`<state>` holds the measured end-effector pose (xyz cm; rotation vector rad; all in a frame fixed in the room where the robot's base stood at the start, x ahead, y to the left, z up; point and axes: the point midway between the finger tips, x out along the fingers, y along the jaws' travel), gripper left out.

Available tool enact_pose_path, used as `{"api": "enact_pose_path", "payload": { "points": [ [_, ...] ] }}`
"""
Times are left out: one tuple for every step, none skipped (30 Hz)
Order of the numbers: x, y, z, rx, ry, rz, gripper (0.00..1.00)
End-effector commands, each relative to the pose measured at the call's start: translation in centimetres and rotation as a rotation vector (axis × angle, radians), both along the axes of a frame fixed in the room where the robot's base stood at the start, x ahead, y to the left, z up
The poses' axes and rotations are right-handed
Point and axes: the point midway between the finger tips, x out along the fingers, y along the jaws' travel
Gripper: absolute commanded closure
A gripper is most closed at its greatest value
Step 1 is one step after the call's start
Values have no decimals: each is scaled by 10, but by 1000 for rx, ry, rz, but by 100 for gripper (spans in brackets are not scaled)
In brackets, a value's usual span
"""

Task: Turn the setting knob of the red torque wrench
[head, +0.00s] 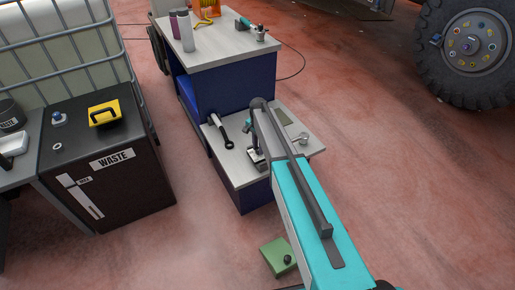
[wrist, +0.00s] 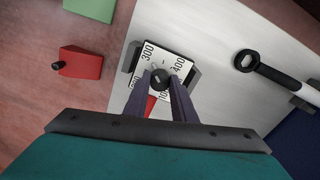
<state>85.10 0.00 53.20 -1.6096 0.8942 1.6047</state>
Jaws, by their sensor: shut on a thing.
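My gripper (wrist: 160,88) is shut on a round black knob (wrist: 160,77) in the wrist view. The knob stands over a white dial plate (wrist: 149,51) with dark side pieces, marked 300 and 400 at its upper corners; its lower numbers are partly hidden by the fingers. A red patch shows between the fingers below the knob. In the head view, my gripper (head: 256,148) is at the lower worktop and mostly hidden by my arm. I cannot make out a whole red torque wrench in either view.
A ring-headed wrench with a white handle (head: 217,121) lies on the grey worktop (head: 242,174), and shows in the wrist view (wrist: 276,73). A red block (wrist: 82,64) and a green box (head: 275,255) are near the worktop. A waste cabinet (head: 135,185) stands left.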

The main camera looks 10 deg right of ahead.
Motion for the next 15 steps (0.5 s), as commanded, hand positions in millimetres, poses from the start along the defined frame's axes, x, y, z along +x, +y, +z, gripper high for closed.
{"api": "enact_pose_path", "payload": {
  "points": [
    [0, 0, 0, 1, -1, 1, 99],
    [0, 0, 0, 1, -1, 1, 99],
    [0, 0, 0, 1, -1, 1, 99],
    [0, 0, 0, 1, -1, 1, 73],
    [0, 0, 0, 1, -1, 1, 68],
    [0, 0, 0, 1, -1, 1, 61],
    [0, 0, 0, 1, -1, 1, 57],
    [0, 0, 0, 1, -1, 1, 57],
    [0, 0, 0, 1, -1, 1, 57],
    [0, 0, 0, 0, 0, 1, 57],
    [0, 0, 0, 0, 0, 2, 57],
    [0, 0, 0, 0, 0, 2, 57],
    [0, 0, 0, 0, 0, 2, 57],
    [0, 0, 0, 0, 0, 2, 57],
    [0, 0, 0, 0, 0, 2, 57]
  ]
}}
